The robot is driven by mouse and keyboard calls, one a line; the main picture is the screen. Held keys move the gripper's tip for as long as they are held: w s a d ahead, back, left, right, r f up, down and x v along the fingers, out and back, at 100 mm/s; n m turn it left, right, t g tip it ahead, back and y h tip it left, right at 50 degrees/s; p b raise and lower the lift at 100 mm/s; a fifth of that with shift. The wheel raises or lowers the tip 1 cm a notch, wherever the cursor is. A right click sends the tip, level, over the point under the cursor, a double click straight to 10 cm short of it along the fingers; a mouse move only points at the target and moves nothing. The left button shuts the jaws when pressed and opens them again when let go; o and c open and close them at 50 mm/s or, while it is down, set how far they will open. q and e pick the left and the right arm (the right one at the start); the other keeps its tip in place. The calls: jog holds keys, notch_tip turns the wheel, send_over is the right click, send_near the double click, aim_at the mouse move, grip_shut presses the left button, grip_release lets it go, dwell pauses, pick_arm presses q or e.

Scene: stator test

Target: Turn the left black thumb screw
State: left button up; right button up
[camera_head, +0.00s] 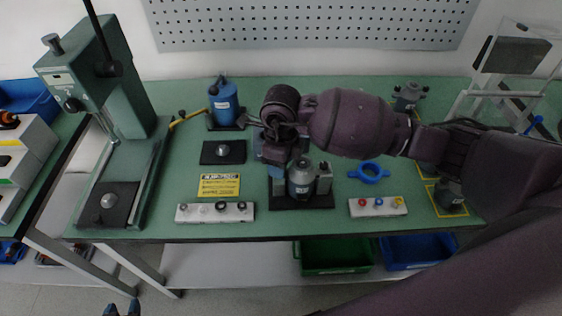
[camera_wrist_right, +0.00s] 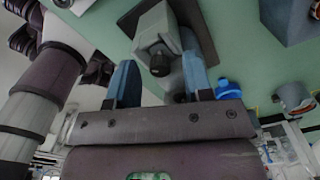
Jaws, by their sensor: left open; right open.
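A fixture (camera_head: 302,201) with a black base holds a grey cylinder (camera_head: 301,180) between grey blocks at the front middle of the green bench. In the right wrist view, a black thumb screw (camera_wrist_right: 160,64) sticks out of a grey block (camera_wrist_right: 156,27). My right gripper (camera_wrist_right: 159,66) is open, its two blue fingers on either side of that screw; contact cannot be told. In the head view my right arm and wrist hide the screw and most of that gripper. My left gripper (camera_head: 122,310) is open and empty at the bottom left edge, far from the fixture.
A green press (camera_head: 125,90) stands at the left. A blue cylinder unit (camera_head: 224,101) is at the back. White strips with knobs (camera_head: 215,213) and coloured buttons (camera_head: 377,207) lie along the front edge.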

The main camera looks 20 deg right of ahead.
jog(key=shift+f, duration=0.2)
grip_shut()
dwell(0.3)
